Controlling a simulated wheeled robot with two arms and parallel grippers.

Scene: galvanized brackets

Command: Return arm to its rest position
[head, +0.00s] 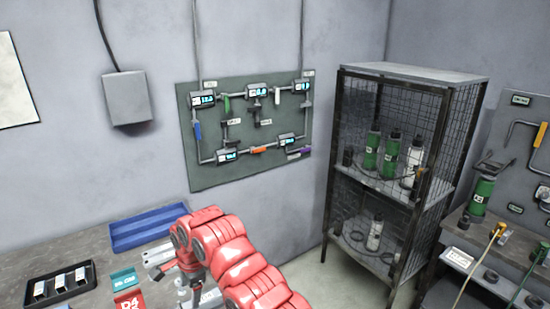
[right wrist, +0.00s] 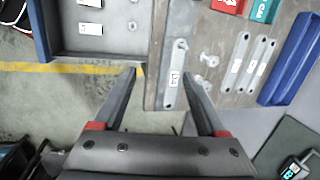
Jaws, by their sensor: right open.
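My right arm (head: 225,250) is red and reaches over the workbench at the lower middle of the head view, hiding most of its gripper. In the right wrist view my right gripper (right wrist: 160,78) has its two dark fingers spread, with nothing held between them. A grey bracket with a white label (right wrist: 172,90) lies on the bench, showing just ahead of the gap between the fingers. Two more grey brackets (right wrist: 236,62) (right wrist: 261,66) lie farther right. My left gripper is not in view.
A green panel (head: 190,172) hangs on the wall. A mesh cage (head: 425,71) stands right, with open floor before it.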

